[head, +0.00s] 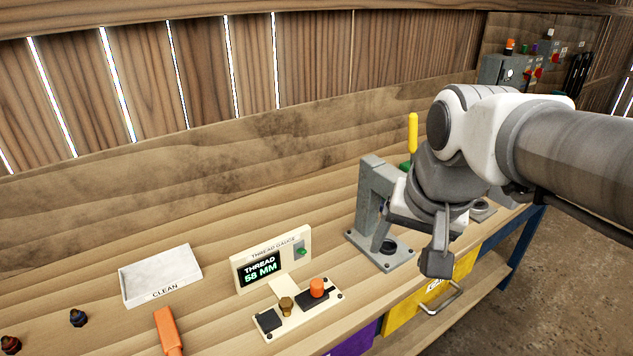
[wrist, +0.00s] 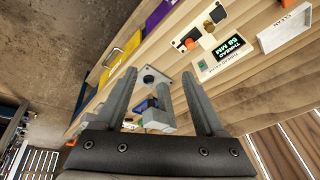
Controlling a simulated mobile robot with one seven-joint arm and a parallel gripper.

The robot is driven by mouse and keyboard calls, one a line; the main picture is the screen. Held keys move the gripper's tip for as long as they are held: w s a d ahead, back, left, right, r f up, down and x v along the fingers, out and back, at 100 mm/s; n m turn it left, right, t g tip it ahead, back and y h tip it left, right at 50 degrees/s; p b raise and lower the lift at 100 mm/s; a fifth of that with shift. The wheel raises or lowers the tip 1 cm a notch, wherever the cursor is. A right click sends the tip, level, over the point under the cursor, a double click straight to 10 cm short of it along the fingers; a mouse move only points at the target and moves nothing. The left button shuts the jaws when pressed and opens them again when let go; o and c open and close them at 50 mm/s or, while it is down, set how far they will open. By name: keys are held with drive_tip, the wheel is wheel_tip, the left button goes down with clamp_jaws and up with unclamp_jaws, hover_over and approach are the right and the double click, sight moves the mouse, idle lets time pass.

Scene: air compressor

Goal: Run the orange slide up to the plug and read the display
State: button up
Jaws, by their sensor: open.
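The thread gauge (head: 270,257) stands on the bench, its lit display reading "THREAD 58 MM" in the head view; it also shows in the wrist view (wrist: 225,62). On the plate before it, the orange slide (head: 317,287) sits on a black block, right of the brass plug (head: 286,306). I cannot tell whether block and plug touch. In the wrist view the orange slide (wrist: 188,44) and plug (wrist: 208,26) lie beyond my fingers. My gripper (head: 437,262) is open and empty, apart from the gauge, to its right, near the grey press.
A white CLEAN tray (head: 160,275), an orange-handled tool (head: 168,330) and dark fittings (head: 78,318) lie left. Yellow (head: 410,305) and purple (head: 355,340) drawers are below the bench edge.

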drive_tip(key=w+a+f+m+g+b, duration=0.1)
drive_tip(key=w+a+f+m, duration=0.15)
drive_tip(key=w, duration=0.35)
drive_tip(key=w+a+f+m+g, duration=0.1)
drive_tip(key=w+a+f+m, duration=0.15)
drive_tip(key=w, duration=0.25)
drive_tip(key=m+g+b, duration=0.1)
drive_tip(key=m+g, duration=0.1)
drive_tip(key=m, duration=0.3)
approach(316, 283)
drive_tip(key=shift+h, duration=0.3)
wheel_tip(316, 283, down, 10)
drive_tip(key=shift+w+a+f, duration=0.1)
drive_tip(key=shift+a+f, duration=0.05)
clamp_jaws()
idle(0.3)
